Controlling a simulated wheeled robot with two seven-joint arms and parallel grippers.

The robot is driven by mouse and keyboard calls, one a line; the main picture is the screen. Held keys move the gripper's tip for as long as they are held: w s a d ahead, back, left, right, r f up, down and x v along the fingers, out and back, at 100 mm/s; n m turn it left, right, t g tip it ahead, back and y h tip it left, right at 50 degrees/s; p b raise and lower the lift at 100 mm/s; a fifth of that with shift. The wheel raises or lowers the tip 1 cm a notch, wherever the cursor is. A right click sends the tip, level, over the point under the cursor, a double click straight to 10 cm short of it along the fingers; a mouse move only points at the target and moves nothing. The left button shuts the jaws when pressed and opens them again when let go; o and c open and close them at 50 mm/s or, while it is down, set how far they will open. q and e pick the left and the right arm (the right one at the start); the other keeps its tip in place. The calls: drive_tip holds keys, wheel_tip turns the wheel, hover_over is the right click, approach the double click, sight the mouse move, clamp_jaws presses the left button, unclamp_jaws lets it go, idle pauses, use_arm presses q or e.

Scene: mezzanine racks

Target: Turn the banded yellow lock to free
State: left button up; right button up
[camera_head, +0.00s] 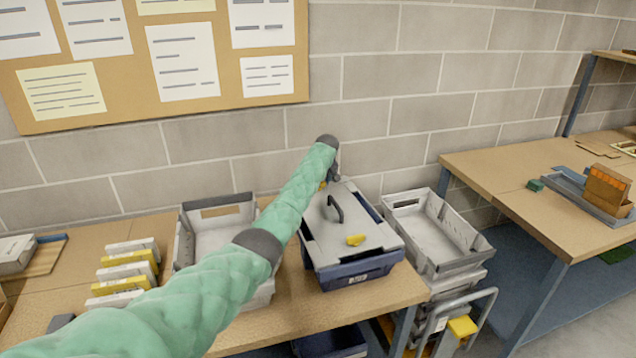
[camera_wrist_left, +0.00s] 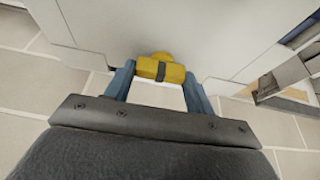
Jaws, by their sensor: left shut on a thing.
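The banded yellow lock (camera_wrist_left: 175,73), a yellow bar with a dark band round its middle, sits at the edge of a light grey lid (camera_wrist_left: 215,35) in the left wrist view. My left gripper (camera_wrist_left: 160,77) has its two blue fingers against the ends of the bar, shut on it. The bar lies crosswise between the fingers. In the head view, my green-sleeved left arm reaches to the far edge of the grey-lidded blue case (camera_head: 362,272); the gripper there is mostly hidden. A second yellow lock (camera_head: 355,240) is on the lid's near side. My right gripper is not in view.
The case has a dark handle (camera_head: 336,208) on top. A grey open bin (camera_head: 188,245) stands left of it, partly behind my arm. Stacked grey bins (camera_head: 430,262) stand to the right. A block wall (camera_head: 420,110) rises close behind. Another wooden table (camera_head: 520,180) is at the right.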

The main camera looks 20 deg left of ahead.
use_arm(q)
drive_tip(key=o, duration=1.4)
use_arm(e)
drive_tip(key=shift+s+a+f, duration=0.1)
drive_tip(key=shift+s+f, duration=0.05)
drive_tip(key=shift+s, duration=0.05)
use_arm(q)
drive_tip(key=shift+r, duration=0.1)
drive_tip(key=shift+s+d+r, duration=0.1)
drive_tip(key=shift+r, duration=0.1)
drive_tip(key=b+v, duration=0.2)
drive_tip(key=v, duration=0.5)
drive_tip(key=shift+b, duration=0.4)
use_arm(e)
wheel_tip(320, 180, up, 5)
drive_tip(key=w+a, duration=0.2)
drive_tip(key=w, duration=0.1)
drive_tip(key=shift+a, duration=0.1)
